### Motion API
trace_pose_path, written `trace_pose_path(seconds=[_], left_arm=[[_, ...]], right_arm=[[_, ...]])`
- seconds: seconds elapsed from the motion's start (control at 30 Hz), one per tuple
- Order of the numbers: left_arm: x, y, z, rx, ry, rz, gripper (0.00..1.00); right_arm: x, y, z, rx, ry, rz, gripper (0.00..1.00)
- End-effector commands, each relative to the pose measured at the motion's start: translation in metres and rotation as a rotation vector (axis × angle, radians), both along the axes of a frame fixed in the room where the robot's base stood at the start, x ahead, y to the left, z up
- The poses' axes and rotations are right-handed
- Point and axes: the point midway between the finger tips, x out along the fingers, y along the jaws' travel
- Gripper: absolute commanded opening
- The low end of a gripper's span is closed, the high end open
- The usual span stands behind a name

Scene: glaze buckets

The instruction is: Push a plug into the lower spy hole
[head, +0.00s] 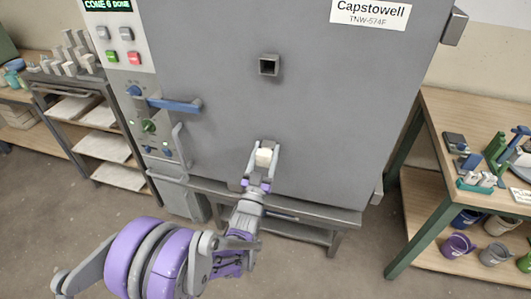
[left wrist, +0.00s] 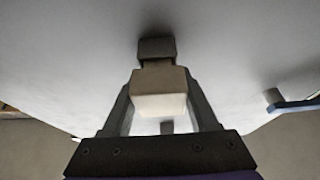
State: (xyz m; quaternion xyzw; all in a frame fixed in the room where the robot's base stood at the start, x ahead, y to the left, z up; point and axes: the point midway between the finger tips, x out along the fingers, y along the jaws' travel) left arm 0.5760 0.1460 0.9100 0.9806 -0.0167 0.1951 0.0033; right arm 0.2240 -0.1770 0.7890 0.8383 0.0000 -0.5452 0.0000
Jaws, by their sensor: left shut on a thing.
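My left gripper (head: 264,152) is shut on a cream, block-shaped plug (head: 264,157), in front of the lower part of the grey kiln door (head: 330,110). In the left wrist view the plug (left wrist: 160,91) sits between the two fingers. Directly beyond it is a dark square tube (left wrist: 157,47) on the door, which looks like the lower spy hole. The plug's far end is in line with the tube, close to it or at its mouth; I cannot tell whether it is inside. The upper spy hole (head: 268,65) is an open square tube above. My right gripper is not in view.
A blue door handle (head: 176,105) sticks out left of the spy holes, beside the control panel (head: 130,90). A wooden workbench (head: 450,115) with tools stands at the right, with buckets below. A shelf rack (head: 85,125) stands at the left.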

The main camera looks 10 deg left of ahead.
Motion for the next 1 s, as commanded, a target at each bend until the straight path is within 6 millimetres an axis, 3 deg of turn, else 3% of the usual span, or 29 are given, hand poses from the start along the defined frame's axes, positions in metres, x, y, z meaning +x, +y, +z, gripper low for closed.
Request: trace_pose_path(seconds=[0.77,0.8,0.93,1.0], left_arm=[[0.0092,-0.0003,0.0,0.0,0.0,0.0,0.0],[0.0091,-0.0003,0.0,0.0,0.0,0.0,0.67],[0.0091,-0.0003,0.0,0.0,0.0,0.0,0.9],[0.0091,-0.0003,0.0,0.0,0.0,0.0,0.95]], right_arm=[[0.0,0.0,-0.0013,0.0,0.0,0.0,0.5],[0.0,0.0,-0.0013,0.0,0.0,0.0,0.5],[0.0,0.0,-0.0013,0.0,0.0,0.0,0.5],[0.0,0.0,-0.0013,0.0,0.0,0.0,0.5]])
